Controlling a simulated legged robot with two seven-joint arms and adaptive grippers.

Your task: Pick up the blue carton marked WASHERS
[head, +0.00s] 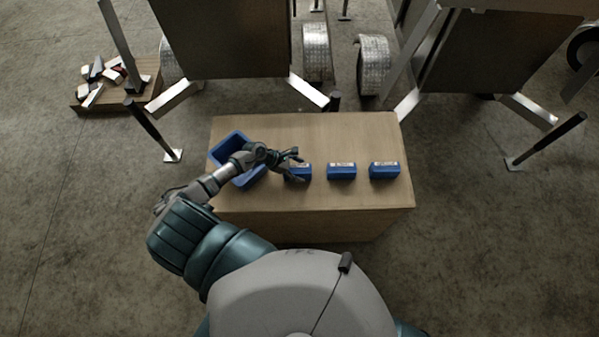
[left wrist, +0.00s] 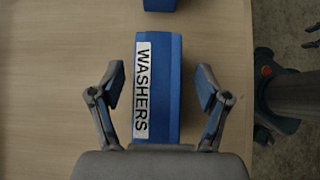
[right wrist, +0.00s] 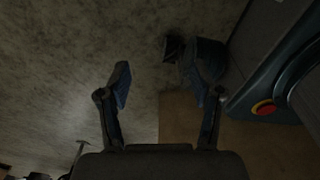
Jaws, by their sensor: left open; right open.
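The blue carton marked WASHERS (left wrist: 170,85) lies between the spread fingers of my left gripper (left wrist: 160,85) in the left wrist view, with a gap on each side. Its white label with black letters faces the camera. In the head view it is the leftmost of the three blue cartons (head: 300,173), partly hidden by the left gripper (head: 293,166). The left gripper is open. My right gripper (right wrist: 162,85) is open and empty in the right wrist view, away from the cartons.
Two more blue cartons stand to the right on the wooden table, the middle one (head: 341,171) and the right one (head: 384,170). A blue bin (head: 216,153) stands at the table's left side, partly behind my left arm. The table's (head: 370,130) back area is clear. Trailers stand behind it.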

